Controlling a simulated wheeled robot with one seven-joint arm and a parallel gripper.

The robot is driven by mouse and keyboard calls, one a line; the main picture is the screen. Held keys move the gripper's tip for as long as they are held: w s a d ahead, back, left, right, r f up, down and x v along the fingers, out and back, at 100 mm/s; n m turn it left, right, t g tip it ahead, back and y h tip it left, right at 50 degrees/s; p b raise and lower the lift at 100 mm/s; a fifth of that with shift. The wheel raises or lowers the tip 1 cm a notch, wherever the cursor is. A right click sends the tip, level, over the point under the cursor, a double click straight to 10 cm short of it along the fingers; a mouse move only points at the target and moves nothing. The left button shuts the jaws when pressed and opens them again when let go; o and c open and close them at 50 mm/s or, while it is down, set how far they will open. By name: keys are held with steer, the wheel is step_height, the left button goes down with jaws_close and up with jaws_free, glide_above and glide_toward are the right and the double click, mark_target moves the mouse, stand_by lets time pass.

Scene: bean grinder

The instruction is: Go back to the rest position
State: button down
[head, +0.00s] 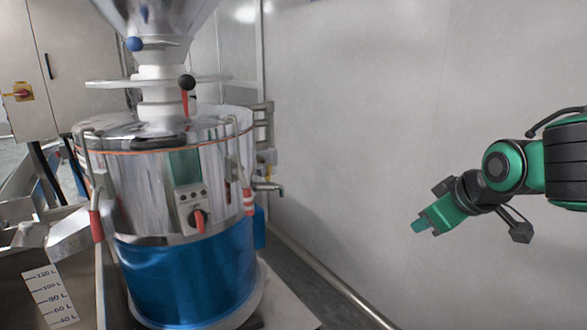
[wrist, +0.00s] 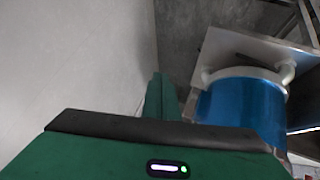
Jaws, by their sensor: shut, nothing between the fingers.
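My gripper (head: 421,225) is at the right in the head view, in front of the light wall. It is shut and empty, pointing down and to the left, well apart from the grinder. In the wrist view the green fingers (wrist: 160,98) stand together in the middle. The bean grinder (head: 175,190) stands at the left in the head view, with a steel drum, a blue lower band and a funnel on top. A small control panel with a red knob (head: 198,220) is on its front. Its blue part (wrist: 242,102) also shows at the right in the wrist view.
A steel container (head: 95,255) with a litre scale is at the lower left. A cabinet with a red and yellow switch (head: 20,92) is at the far left. The pale wall (head: 350,110) is behind my gripper. The space between grinder and gripper is clear.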

steer(key=s+d+f+m+g+h, duration=0.1)
steer(key=s+d+f+m+g, duration=0.1)
steer(key=s+d+f+m, duration=0.25)
steer(key=s+d+f+m+g+h, duration=0.1)
steer(key=s+d+f+m+g, duration=0.15)
steer(key=s+d, duration=0.4)
steer(key=s+d+f+m+g, duration=0.1)
steer(key=s+f+m+g, duration=0.1)
steer(key=s, duration=0.5)
steer(key=s+d+f+m+g+y, duration=0.1)
steer(key=s+d+f+m+g, duration=0.1)
steer(key=s, duration=0.5)
steer(key=shift+m, duration=0.9)
steer(key=shift+w+f, duration=0.1)
steer(key=shift+w+f, duration=0.25)
steer(key=shift+w, duration=0.35)
